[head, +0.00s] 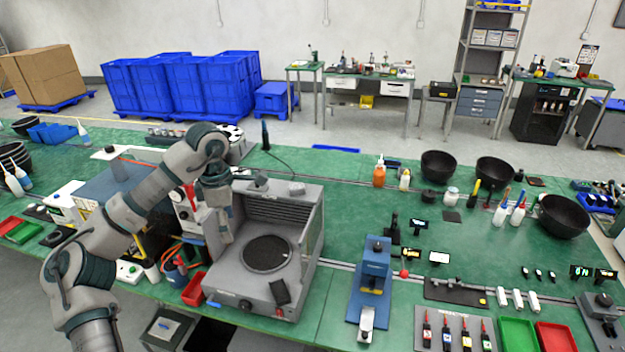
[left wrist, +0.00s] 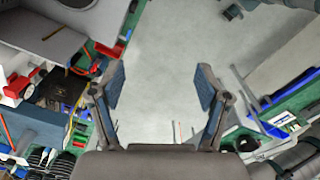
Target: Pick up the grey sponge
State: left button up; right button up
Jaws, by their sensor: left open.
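I cannot pick out the grey sponge for certain. A small dark grey block (head: 452,216) lies on the green bench in the head view, and it is too small to tell whether it is the sponge. My left gripper (head: 226,236) points down beside the left side of the grey machine with a round dark plate (head: 267,254). In the left wrist view, my left gripper (left wrist: 160,90) has its two fingers wide apart with nothing between them, and only pale floor shows beyond. My right gripper is in neither view.
A blue press (head: 375,265) stands right of the machine. Black bowls (head: 495,170), bottles and small tools cover the green bench (head: 340,222). A red bin (head: 193,290) sits below my left gripper. Green and red trays (head: 556,337) are at the front right.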

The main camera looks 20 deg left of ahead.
aim_at(296, 189)
jog(key=i, duration=1.35)
